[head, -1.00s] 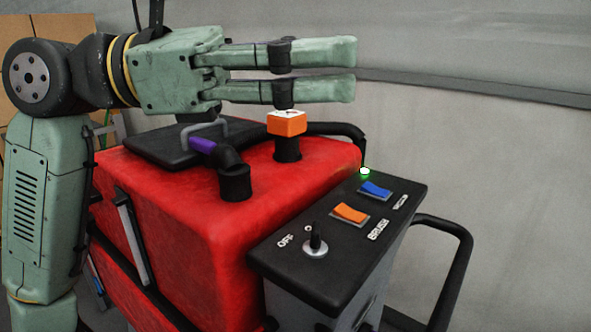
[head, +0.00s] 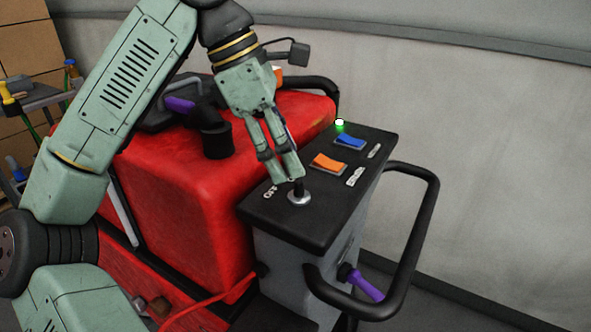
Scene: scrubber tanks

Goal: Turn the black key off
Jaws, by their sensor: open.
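The black key (head: 299,188) stands upright in a round silver lock on the black control panel (head: 318,222) of the red scrubber. The "OFF" label (head: 270,192) lies to its left, partly hidden by my fingers. My gripper (head: 288,178) points down at the panel, its fingertips right at the key's upper left side. The jaws are open, with a narrow gap between the fingers. I cannot tell whether a finger touches the key. A green lamp (head: 340,123) glows at the panel's far corner.
An orange brush switch (head: 330,162) and a blue switch (head: 350,142) sit on the panel behind the key. A black handle bar (head: 432,215) loops out at the right. A purple lever (head: 364,286) sticks out below. The red tank (head: 195,200) lies left.

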